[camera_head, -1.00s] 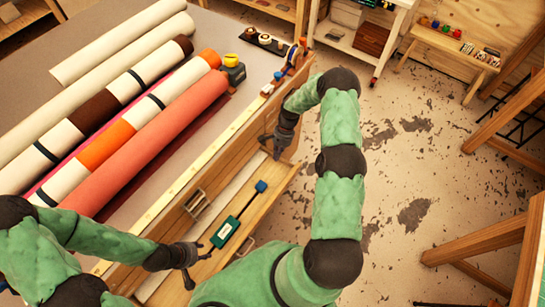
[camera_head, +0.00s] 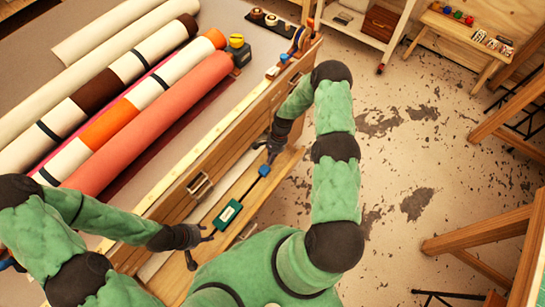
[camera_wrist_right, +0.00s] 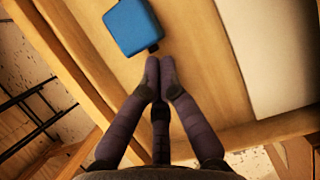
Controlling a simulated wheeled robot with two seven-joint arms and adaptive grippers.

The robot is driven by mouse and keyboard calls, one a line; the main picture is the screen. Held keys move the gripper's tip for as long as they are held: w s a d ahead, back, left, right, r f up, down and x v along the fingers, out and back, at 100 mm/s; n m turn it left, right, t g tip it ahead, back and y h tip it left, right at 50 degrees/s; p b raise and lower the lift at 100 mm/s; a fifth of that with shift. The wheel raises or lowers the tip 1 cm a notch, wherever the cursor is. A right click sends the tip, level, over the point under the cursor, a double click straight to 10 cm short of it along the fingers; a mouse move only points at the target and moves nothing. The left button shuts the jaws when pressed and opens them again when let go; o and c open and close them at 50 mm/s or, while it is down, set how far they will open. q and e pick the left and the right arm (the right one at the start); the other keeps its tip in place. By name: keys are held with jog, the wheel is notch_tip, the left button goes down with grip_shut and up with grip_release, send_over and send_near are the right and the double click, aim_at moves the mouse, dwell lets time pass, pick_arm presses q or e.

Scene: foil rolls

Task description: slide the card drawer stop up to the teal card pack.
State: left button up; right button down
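The teal card pack (camera_head: 228,214) lies in the long wooden drawer. A blue block, which I take for the drawer stop (camera_head: 264,170), is further up the drawer, apart from the pack, with a thin dark strip between them. My right gripper (camera_head: 271,150) is at the stop's far side. In the right wrist view its fingertips (camera_wrist_right: 160,65) are together with nothing between them, just beside the blue stop (camera_wrist_right: 132,27); whether they touch it I cannot tell. My left gripper (camera_head: 203,240) is near the pack's near side, fingers spread and empty.
The drawer's wooden front edge (camera_head: 283,165) runs along the right. A metal handle (camera_head: 199,185) sits on the bench side. Large fabric rolls (camera_head: 150,125) lie on the bench top at left. A pale strip (camera_wrist_right: 265,55) lies along the drawer beside the stop.

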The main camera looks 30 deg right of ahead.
jog(key=shift+a, duration=0.1)
jog(key=s+a, duration=0.2)
jog(key=a, duration=0.2)
jog(key=s+a, duration=0.2)
jog(key=a, duration=0.3)
jog(key=s+a+p, duration=0.1)
jog(key=a, duration=0.3)
jog(key=shift+s+a, duration=0.35)
jog(key=shift+s, duration=0.05)
